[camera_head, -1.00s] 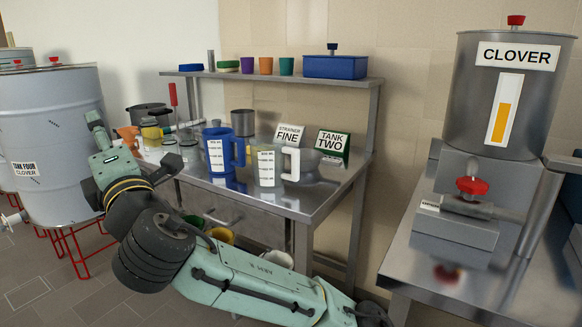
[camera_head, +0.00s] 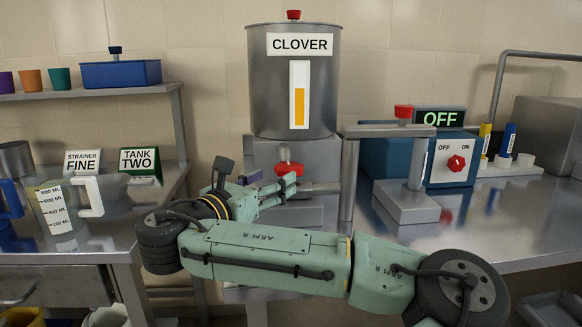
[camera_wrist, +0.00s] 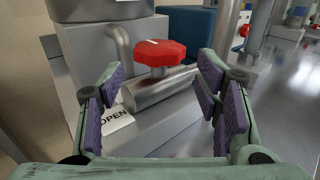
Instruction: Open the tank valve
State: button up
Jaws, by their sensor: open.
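The steel tank labelled CLOVER (camera_head: 292,90) stands on a grey block at the back of the counter in the head view. Its red valve knob (camera_head: 289,169) shows low on its front, partly behind my gripper. In the wrist view the red faceted knob (camera_wrist: 160,52) sits on a stem above a horizontal metal pipe (camera_wrist: 160,88). A white label reading OPEN (camera_wrist: 113,118) lies near the pipe's left end. My gripper (camera_head: 272,188) is in front of the valve. In the wrist view my gripper (camera_wrist: 161,72) is open and empty, its purple pads either side of the knob, apparently not touching it.
Right of the tank stand a steel press-like stand (camera_head: 404,160) and a blue box with a red OFF/ON switch (camera_head: 456,163). The left table holds a measuring jug (camera_head: 66,210) and signs reading STRAINER FINE and TANK TWO (camera_head: 140,162).

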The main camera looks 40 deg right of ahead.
aim_at(297, 167)
jog(key=p+x, duration=0.2)
jog(key=x, duration=0.8)
jog(key=shift+f, duration=0.1)
jog(key=shift+c, duration=0.3)
